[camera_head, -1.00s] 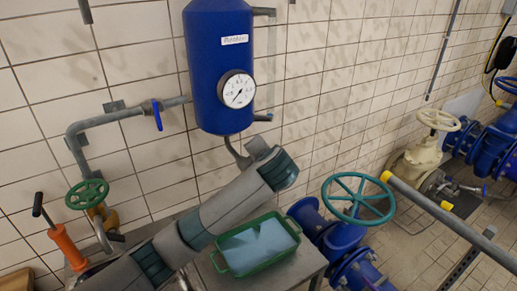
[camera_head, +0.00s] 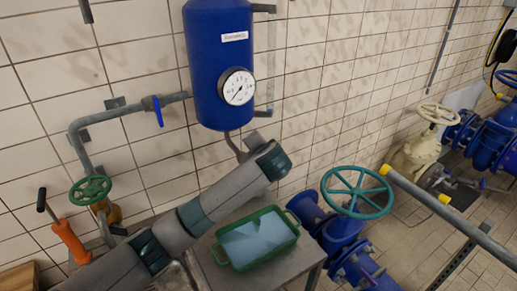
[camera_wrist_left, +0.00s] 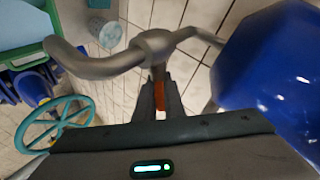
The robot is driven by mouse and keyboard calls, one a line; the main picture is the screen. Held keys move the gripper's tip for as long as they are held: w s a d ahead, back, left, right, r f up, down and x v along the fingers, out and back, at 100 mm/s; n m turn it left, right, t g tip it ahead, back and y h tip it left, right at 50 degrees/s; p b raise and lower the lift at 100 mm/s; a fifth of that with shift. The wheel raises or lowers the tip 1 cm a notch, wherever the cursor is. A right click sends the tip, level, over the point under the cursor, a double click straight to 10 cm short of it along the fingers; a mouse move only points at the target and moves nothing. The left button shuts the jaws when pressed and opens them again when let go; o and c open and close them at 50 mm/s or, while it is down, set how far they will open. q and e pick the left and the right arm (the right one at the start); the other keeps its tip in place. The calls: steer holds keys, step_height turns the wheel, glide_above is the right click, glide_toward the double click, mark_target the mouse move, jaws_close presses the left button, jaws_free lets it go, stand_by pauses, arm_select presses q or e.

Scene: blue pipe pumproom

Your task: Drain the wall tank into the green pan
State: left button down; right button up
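The blue wall tank (camera_head: 220,75) with its round gauge (camera_head: 237,86) hangs on the tiled wall in the head view. A grey drain pipe (camera_head: 235,146) leaves its bottom and passes behind my left arm. The green pan (camera_head: 224,265) stands on a table below, with a flat pale blue surface inside. In the left wrist view, my left gripper (camera_wrist_left: 160,84) has its fingers on both sides of an orange-red lever (camera_wrist_left: 157,103) under the grey drain valve (camera_wrist_left: 154,43). Contact is unclear. The curved spout (camera_wrist_left: 60,52) reaches towards the pan (camera_wrist_left: 28,54). My right gripper is out of view.
A blue lever valve (camera_head: 157,110) sits on the pipe left of the tank. Below it are a green handwheel (camera_head: 90,189) and an orange hand pump (camera_head: 70,241). A large teal handwheel (camera_head: 357,193) and blue pipework stand right of the pan.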

arm_select(q)
steer(key=shift+m+g+h, duration=0.3)
steer(key=shift+g+h, duration=0.7)
steer(key=shift+h, duration=0.1)
steer(key=shift+m+g+h, duration=0.3)
steer(key=shift+g+h, duration=0.7)
steer(key=shift+h, duration=0.1)
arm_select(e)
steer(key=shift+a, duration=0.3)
arm_select(q)
steer(key=c, duration=1.8)
jaws_free()
steer(key=shift+c, duration=0.2)
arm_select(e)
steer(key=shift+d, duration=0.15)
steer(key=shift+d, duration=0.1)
arm_select(q)
steer(key=shift+t, duration=0.3)
